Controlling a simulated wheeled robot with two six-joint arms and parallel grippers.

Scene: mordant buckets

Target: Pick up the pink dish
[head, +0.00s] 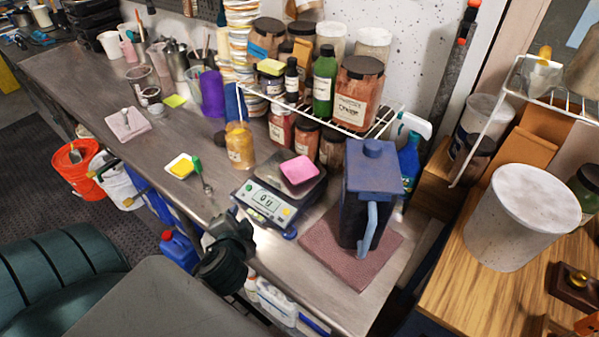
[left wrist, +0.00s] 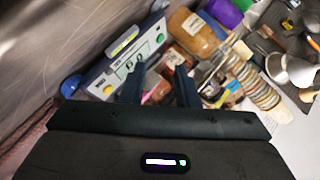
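The pink dish (head: 299,169) is small and square and sits on the dark plate of the digital scale (head: 264,206) on the steel counter. My left gripper (head: 236,222) is in front of the scale, to the left of and nearer than the dish, apart from it. In the left wrist view its two dark fingers (left wrist: 158,86) stand apart with the scale (left wrist: 128,62) just beyond them. My right gripper is not in view.
A blue jug (head: 372,190) stands on a reddish mat (head: 322,240) right of the scale. Jars and a wire rack (head: 345,132) crowd behind. A yellow jar (head: 240,146) and a yellow-and-white dish (head: 181,167) are to the left. The counter's front edge is close to my gripper.

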